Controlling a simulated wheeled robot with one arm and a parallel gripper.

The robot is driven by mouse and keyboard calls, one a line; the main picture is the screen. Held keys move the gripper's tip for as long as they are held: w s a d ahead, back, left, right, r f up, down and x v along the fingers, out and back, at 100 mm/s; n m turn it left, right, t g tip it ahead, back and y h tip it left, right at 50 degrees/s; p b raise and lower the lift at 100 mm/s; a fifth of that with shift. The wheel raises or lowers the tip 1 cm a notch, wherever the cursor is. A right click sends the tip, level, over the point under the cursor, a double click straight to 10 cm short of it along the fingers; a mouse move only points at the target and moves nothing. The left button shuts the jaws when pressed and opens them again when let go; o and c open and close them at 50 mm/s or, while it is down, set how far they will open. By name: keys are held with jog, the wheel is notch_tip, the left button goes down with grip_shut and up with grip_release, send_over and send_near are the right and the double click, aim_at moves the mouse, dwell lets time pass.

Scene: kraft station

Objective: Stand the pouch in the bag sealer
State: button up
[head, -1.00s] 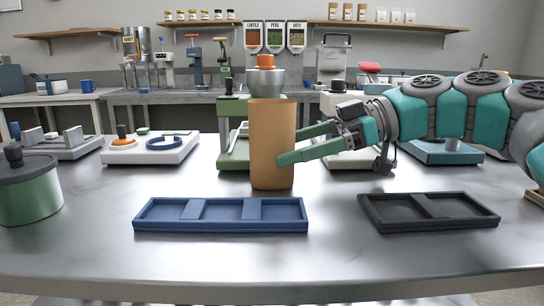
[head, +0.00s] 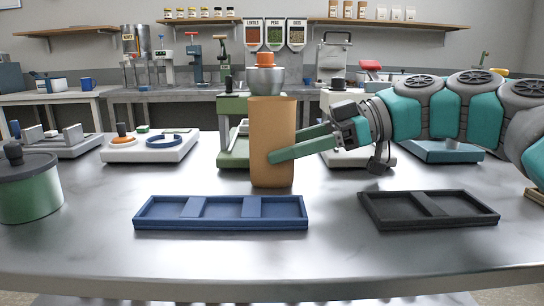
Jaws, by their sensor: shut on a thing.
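The pouch (head: 272,115) is a tall brown kraft pouch, upright at the middle of the steel table. My gripper (head: 282,147) reaches in from the right and is shut on the pouch. One green finger crosses the pouch's front; the tip of the other is hidden behind it. The pouch's base is at or very near the table top; I cannot tell if it is lifted. I cannot tell for sure which machine is the bag sealer. A green machine (head: 233,152) with a steel bowl and orange top stands behind the pouch, partly hidden by it.
A blue divided tray (head: 221,225) and a black divided tray (head: 437,226) lie in front. A green lidded pot (head: 28,190) stands at the left. White stations (head: 150,152) and a grey unit with upright blocks (head: 62,147) stand behind.

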grip_shut()
jog(key=shift+r, duration=0.1)
